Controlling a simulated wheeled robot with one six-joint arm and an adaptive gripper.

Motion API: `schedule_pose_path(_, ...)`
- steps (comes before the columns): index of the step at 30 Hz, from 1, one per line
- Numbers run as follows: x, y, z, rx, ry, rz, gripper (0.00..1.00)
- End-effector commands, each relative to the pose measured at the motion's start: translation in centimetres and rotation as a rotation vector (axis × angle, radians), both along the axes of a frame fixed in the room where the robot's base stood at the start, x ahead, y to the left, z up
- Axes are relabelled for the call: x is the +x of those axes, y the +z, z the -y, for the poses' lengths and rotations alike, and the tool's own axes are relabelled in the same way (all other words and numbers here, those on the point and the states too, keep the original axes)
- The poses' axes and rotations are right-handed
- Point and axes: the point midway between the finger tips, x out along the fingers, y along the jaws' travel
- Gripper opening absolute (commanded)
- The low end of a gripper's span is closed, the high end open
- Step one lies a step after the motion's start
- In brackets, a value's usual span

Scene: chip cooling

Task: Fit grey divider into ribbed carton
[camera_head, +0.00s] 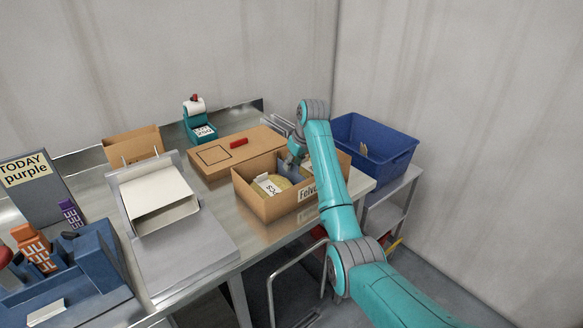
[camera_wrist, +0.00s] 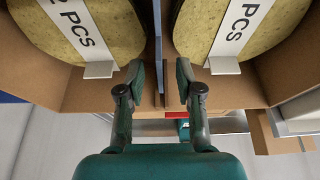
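The ribbed carton (camera_head: 262,208) is an open brown box on the steel bench, with a label on its front. The grey divider (camera_wrist: 158,40) stands on edge inside it, seen nearly edge-on in the wrist view between two round yellowish stacks with white "PCS" bands. It shows blue-grey in the head view (camera_head: 289,170). My gripper (camera_wrist: 159,82) is open, its fingers apart on either side of the divider's near end by the carton wall. In the head view my gripper (camera_head: 295,154) is over the carton, partly hidden by my arm. I cannot tell how deep the divider sits.
A flat closed carton (camera_head: 228,152) with a red item lies behind. A blue bin (camera_head: 378,148) stands at right on a shelf. A teal label printer (camera_head: 199,125) is at the back. A white tray on a scale-like stand (camera_head: 160,200) and a blue caddy (camera_head: 75,275) are at left.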

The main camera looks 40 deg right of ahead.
Motion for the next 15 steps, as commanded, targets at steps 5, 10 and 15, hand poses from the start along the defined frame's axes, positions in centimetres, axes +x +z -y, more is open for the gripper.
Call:
schedule_pose_path(5,-1.4,3.6,0.1,-0.003,-0.001,0.004,0.35)
schedule_pose_path(10,-2.6,6.3,0.2,-0.002,-0.001,0.002,0.35)
schedule_pose_path(15,-3.3,8.0,0.2,-0.001,0.0,0.001,0.35)
